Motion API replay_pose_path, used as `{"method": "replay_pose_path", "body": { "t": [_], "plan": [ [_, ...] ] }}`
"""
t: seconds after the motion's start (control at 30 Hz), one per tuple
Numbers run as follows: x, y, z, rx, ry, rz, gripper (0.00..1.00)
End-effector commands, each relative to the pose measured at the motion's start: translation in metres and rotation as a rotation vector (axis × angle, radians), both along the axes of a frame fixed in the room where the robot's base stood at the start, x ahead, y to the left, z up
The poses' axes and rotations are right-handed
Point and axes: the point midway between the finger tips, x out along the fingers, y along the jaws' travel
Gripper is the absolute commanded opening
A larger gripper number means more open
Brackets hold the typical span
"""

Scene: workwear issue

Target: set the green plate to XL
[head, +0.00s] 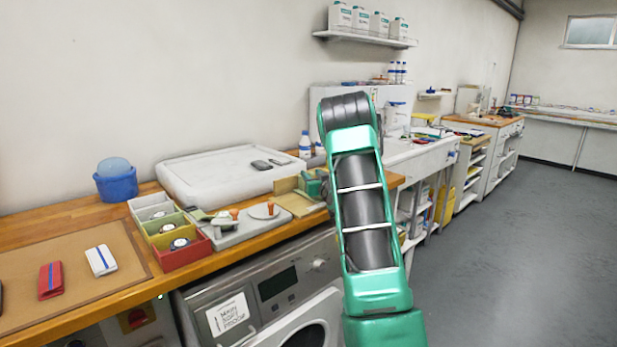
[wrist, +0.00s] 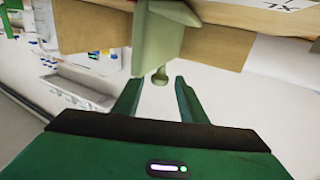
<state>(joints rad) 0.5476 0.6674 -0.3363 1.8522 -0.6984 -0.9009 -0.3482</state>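In the wrist view, my gripper (wrist: 157,85) is open, its two green fingers apart. A pale green piece (wrist: 157,38), which looks like the green plate, ends in a small round knob (wrist: 159,78). The knob lies just beyond and between my fingertips in the picture; I see no contact. The letters XL (wrist: 284,4) show on a white surface at the top right, partly cut off. In the head view, my gripper (head: 314,184) is at the right end of the wooden counter, beside a tan-and-olive fixture (head: 285,187). My arm hides part of that area.
A grey board (head: 238,233) with round discs and orange-brown knobs lies left of the fixture. Washing machines stand under the counter; a sink is to the right.

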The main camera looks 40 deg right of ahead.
Motion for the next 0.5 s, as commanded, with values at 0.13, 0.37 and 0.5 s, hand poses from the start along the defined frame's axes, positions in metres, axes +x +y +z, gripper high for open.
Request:
{"method": "replay_pose_path", "body": {
  "t": [0.13, 0.37, 0.5],
  "plan": [
    [0.012, -0.005, 0.000, 0.001, -0.001, 0.001, 0.38],
    [0.017, -0.007, 0.000, 0.001, -0.001, -0.001, 0.38],
    [0.017, -0.007, 0.000, 0.001, 0.000, -0.001, 0.38]
  ]
}}
